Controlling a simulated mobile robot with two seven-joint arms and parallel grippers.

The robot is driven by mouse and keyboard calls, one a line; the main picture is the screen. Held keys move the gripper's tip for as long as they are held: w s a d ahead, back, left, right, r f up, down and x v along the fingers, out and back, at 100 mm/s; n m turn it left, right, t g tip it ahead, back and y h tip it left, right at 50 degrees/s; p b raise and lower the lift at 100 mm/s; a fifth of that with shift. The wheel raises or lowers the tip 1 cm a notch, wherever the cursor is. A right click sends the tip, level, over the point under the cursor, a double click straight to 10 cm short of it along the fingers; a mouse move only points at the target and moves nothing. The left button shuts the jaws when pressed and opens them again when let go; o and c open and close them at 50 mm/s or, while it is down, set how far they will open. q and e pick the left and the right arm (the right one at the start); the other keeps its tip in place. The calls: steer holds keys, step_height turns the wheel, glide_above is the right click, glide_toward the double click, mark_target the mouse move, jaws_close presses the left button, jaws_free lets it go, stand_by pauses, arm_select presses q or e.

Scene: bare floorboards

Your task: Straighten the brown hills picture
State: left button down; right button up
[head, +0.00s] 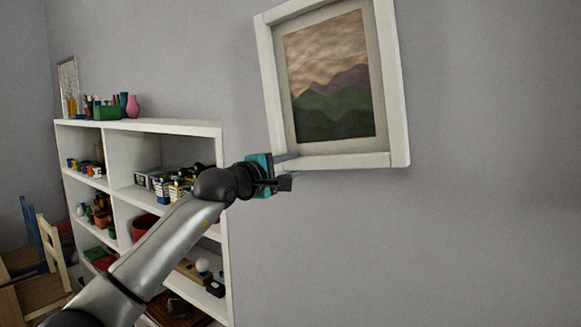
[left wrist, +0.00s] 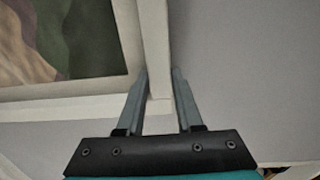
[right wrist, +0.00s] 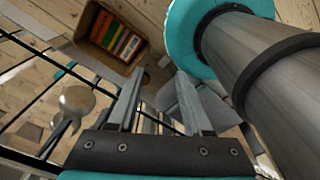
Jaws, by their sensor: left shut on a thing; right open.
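The picture (head: 332,82) hangs on the grey wall in a wide white frame (head: 398,90). It shows a brownish sky over mauve and dark green hills. Its sides lean, with the top toward the left, more than the shelf's uprights do. My left gripper (head: 287,168) is at the frame's lower left corner. In the left wrist view its fingers (left wrist: 160,92) are on either side of the white frame (left wrist: 155,45), shut on it. My right gripper (right wrist: 158,88) is open and empty in the right wrist view, above the floor, and is out of the head view.
A white shelf (head: 165,125) with toys, pots and boxes stands left of the picture. A small framed picture (head: 68,85) stands on top. A wooden chair (head: 52,250) is at the far left. A bin of books (right wrist: 115,38) is on the floorboards. The wall at right is clear.

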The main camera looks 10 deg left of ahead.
arm_select(q)
steer(key=a+m, duration=0.1)
steer(key=w+a+r+b, duration=0.1)
steer(key=shift+a+r+m, duration=0.1)
steer(key=shift+a+m, duration=0.2)
steer(key=shift+m, duration=0.1)
arm_select(e)
steer(key=shift+w+a+f, duration=0.15)
steer(key=shift+a+f, duration=0.3)
steer(key=shift+f, duration=0.15)
arm_select(q)
steer(key=c, duration=0.6)
jaws_free()
steer(key=shift+o, duration=0.2)
